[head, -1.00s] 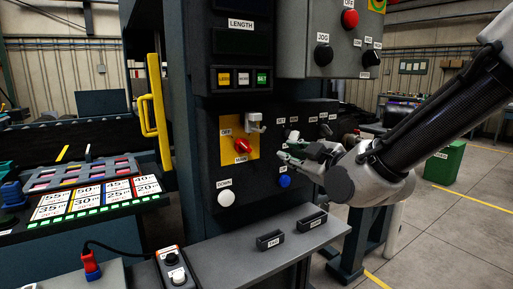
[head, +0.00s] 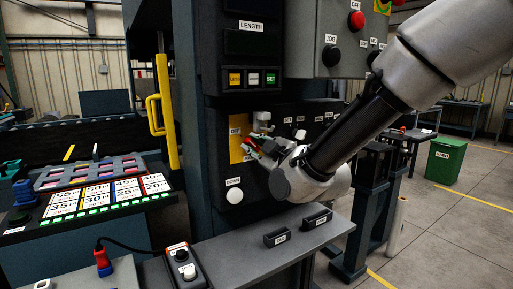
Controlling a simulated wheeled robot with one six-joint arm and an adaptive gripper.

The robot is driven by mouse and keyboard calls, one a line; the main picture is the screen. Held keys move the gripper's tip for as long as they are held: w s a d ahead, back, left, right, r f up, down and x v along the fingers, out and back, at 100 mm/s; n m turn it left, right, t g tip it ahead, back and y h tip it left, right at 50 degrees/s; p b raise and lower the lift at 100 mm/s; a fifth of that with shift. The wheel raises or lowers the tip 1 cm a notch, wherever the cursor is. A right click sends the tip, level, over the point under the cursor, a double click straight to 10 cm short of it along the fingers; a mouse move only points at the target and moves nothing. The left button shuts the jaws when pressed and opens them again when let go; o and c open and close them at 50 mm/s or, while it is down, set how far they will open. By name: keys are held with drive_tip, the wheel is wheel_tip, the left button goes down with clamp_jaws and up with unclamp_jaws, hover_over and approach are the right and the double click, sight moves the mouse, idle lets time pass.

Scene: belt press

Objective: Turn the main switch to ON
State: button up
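The main switch is a red rotary knob on a yellow plate (head: 235,151) on the dark front panel of the press. "OFF" is printed at the plate's upper left. My gripper (head: 254,146) is in front of the plate's right part and covers most of the knob and the lower label. A bit of red shows by the fingers; I cannot tell whether they touch the knob. The finger gap is too small and hidden to judge. A grey latch-like piece (head: 262,120) sits at the plate's upper right, just above my gripper.
A white DOWN button (head: 234,196) is below the plate. A grey shelf (head: 250,262) with two black blocks juts out below. A control box (head: 329,45) hangs above right, close to my arm. A yellow handle (head: 165,110) stands to the left. A green bin (head: 444,160) is on the floor at right.

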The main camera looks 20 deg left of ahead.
clamp_jaws()
drive_tip(key=m, duration=0.4)
drive_tip(key=shift+w+d, duration=0.1)
drive_tip(key=m, duration=0.3)
drive_tip(key=shift+m, duration=0.3)
drive_tip(key=m, duration=0.5)
drive_tip(key=shift+w+d+m, duration=0.15)
drive_tip(key=shift+m, duration=0.15)
drive_tip(key=m, duration=0.4)
drive_tip(key=shift+w+d+f+m, duration=0.1)
drive_tip(key=shift+m, duration=0.2)
